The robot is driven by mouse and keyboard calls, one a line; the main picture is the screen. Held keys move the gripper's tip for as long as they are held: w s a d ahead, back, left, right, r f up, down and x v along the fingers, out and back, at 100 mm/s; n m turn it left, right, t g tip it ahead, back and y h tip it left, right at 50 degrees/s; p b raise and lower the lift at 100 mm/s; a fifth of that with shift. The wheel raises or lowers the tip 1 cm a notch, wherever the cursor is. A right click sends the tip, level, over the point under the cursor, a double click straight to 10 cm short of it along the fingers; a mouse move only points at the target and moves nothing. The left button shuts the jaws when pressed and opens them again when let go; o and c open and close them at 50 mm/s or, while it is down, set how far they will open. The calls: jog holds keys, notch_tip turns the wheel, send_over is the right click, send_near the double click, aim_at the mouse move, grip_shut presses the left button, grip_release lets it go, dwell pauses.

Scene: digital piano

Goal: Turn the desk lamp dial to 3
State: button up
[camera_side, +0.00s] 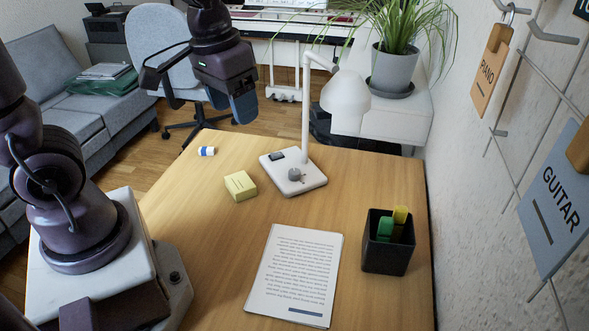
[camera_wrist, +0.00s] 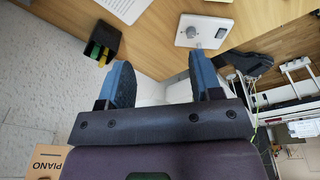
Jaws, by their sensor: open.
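The white desk lamp (camera_side: 345,95) stands near the far edge of the table, with its post rising from a flat white base (camera_side: 310,178). A grey round dial (camera_side: 295,174) sits on the base, and a small dark part lies on the base's left. The marks around the dial are too small to read. In the wrist view the dial (camera_wrist: 191,32) shows on the lamp base (camera_wrist: 212,27), beyond my fingers. My gripper (camera_side: 238,115) hangs in the air to the left of the lamp head. In the wrist view my gripper (camera_wrist: 160,85) has its two blue fingers wide apart, with nothing held.
A yellow block (camera_side: 240,186) and a small blue-and-white eraser (camera_side: 206,151) lie left of the lamp base. Papers (camera_side: 296,270) and a black pen cup (camera_side: 388,250) are nearer the front. A potted plant (camera_side: 395,70) stands behind the lamp.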

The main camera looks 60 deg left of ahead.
jog(key=w+a+f+n+g, duration=0.2)
jog(key=w+a+f+n, duration=0.25)
jog(key=w+f, duration=0.25)
jog(key=n, duration=1)
send_over(295, 171)
jog(key=s, duration=0.3)
jog(key=shift+g, duration=0.4)
jog(key=f, duration=0.8)
jog(key=d+f, duration=0.1)
jog(key=f, duration=0.3)
jog(key=shift+s+f, duration=0.1)
jog(key=shift+f, duration=0.1)
jog(key=w+n, duration=0.1)
jog(key=w+a+n, duration=0.1)
jog(key=n, duration=0.1)
jog(key=shift+w+r+t, duration=0.15)
jog(key=shift+w+t, duration=0.15)
jog(key=shift+t, duration=0.1)
jog(key=shift+w+n, duration=0.2)
jog(key=shift+n, duration=0.55)
jog(key=shift+f, duration=0.35)
notch_tip(295, 171, down, 7)
jog(key=shift+r, duration=0.15)
